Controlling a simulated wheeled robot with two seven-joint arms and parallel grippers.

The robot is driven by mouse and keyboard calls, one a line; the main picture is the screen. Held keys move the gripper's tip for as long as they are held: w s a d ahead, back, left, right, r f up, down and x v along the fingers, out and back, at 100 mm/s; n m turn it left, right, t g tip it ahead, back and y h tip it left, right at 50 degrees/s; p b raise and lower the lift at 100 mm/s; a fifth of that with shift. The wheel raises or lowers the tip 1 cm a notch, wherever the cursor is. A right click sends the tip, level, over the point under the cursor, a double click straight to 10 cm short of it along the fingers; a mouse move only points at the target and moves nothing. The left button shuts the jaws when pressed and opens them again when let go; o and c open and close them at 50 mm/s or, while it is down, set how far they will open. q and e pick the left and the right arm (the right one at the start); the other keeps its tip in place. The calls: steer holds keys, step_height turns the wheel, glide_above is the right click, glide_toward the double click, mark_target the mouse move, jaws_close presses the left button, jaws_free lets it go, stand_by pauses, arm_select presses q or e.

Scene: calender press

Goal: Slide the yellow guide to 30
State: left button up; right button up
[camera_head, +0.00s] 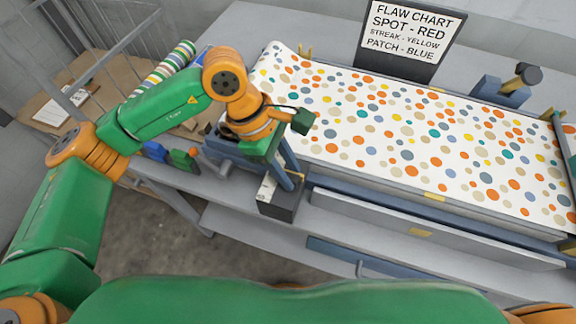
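I cannot tell for sure which part is the yellow guide. A small yellow upright piece (305,52) stands at the far left edge of the dotted sheet (400,130), and another yellowish piece (549,114) stands at its right end. No scale or number 30 is readable. My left gripper (282,172) points down at the bed's near left corner, apart from these yellow pieces. Its fingertips are hard to make out. My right gripper is out of view.
A dark block with a white label (280,207) is under my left gripper. A flaw chart sign (411,35) stands behind the sheet. A blue clamp-like part (503,90) with a dark knob is at the back right. Striped rolls (170,62) and wire mesh are at left.

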arm_select(q)
jaws_close()
stand_by(1.1)
